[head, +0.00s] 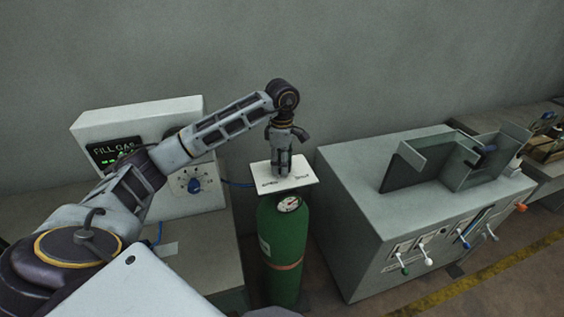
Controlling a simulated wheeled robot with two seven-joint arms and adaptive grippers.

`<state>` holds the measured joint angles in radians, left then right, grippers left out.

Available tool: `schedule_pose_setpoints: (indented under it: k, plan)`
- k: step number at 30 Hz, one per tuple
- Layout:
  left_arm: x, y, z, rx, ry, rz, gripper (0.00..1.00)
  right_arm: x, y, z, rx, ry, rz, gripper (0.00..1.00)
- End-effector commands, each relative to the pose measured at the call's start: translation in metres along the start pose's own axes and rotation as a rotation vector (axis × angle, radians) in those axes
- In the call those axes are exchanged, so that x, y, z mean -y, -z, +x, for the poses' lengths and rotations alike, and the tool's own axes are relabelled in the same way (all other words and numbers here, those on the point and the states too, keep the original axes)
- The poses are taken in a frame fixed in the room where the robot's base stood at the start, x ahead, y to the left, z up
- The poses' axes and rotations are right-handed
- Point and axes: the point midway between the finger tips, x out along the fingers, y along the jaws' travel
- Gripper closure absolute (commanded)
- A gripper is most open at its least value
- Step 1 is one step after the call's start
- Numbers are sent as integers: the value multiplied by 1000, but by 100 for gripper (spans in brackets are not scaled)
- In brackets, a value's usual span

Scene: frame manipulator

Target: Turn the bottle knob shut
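A green gas bottle (284,245) stands upright in the middle of the head view, with a round gauge (289,204) near its top. A white plate (302,178) with small dark lettering, too small to read surely, sits over the bottle's top. My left gripper (282,170) points straight down onto the middle of this plate. I cannot see the bottle knob; the gripper seems to cover its place. Whether the fingers are closed around anything is too small to tell. My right gripper is not in view.
A large grey cabinet (350,200) with several levers stands close on the right. A wall is behind.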

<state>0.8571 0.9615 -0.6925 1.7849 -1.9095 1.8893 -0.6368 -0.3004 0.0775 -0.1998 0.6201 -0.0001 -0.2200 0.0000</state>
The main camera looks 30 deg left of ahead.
Motion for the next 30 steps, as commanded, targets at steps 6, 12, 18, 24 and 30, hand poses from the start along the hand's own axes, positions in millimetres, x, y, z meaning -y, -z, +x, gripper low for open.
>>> schedule_pose_setpoints:
  k: [6, 12, 18, 24, 30]
  plan:
    - [0, 0, 0, 0, 0, -2, 78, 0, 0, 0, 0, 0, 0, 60]
    - [0, 0, 0, 0, 0, -26, 78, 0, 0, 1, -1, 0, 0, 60]
    - [0, 0, 1, 0, 1, -90, 78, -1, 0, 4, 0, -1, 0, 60]
    - [0, 0, 0, 0, -1, -199, 78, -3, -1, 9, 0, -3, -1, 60]
    - [0, 0, 1, 0, -1, -341, 78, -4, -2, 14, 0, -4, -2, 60]
